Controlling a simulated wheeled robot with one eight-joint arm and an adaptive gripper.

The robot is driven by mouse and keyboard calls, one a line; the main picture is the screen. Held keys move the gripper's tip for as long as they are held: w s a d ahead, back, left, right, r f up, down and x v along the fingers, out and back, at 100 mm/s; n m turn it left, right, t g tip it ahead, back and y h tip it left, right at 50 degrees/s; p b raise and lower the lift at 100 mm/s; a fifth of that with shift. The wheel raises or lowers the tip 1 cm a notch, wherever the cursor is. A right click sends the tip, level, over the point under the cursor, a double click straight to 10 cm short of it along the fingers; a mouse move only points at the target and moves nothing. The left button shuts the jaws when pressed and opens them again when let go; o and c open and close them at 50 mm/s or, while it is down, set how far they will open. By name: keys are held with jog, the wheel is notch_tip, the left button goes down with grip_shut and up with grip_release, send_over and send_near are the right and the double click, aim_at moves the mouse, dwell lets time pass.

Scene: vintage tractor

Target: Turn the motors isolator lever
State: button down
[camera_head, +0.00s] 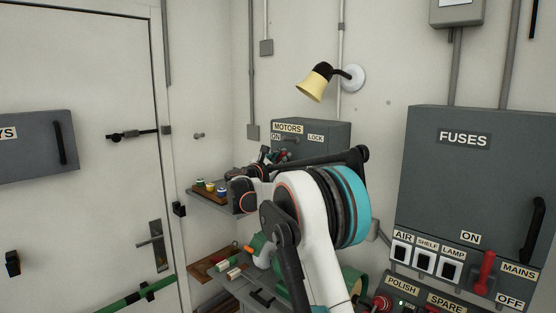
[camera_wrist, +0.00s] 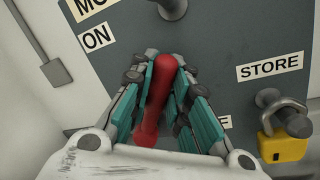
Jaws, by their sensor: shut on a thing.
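The motors isolator box is a grey box (camera_head: 338,136) on the wall in the head view, labelled MOTORS, ON and LOCK. Its front panel (camera_wrist: 225,45) fills the wrist view, with an ON label (camera_wrist: 97,37) at left. The red lever (camera_wrist: 158,92) lies between the teal finger pads of my gripper (camera_wrist: 165,98), which is shut on it. In the head view my gripper (camera_head: 270,156) is at the box's lower left, and my arm hides much of the box and lever.
A yellow padlock (camera_wrist: 284,145) hangs right of my fingers, below a STORE label (camera_wrist: 270,66). A lamp (camera_head: 316,82) juts out above the box. A small shelf (camera_head: 203,194) and the fuses cabinet (camera_head: 475,180) flank my arm.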

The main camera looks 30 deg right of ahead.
jog(key=s+d+f+m+g+h+b, duration=0.1)
jog(key=f+m, duration=0.5)
jog(key=m, duration=0.7)
jog(key=shift+s+f+g+h+b, duration=0.3)
jog(key=shift+s+g+h+b, duration=0.35)
jog(key=shift+s+b, duration=0.65)
jog(key=shift+w, duration=0.15)
jog(key=c, duration=1.5)
grip_release()
jog(key=shift+c, duration=0.2)
jog(key=v, duration=1.2)
jog(key=shift+w+r, duration=0.1)
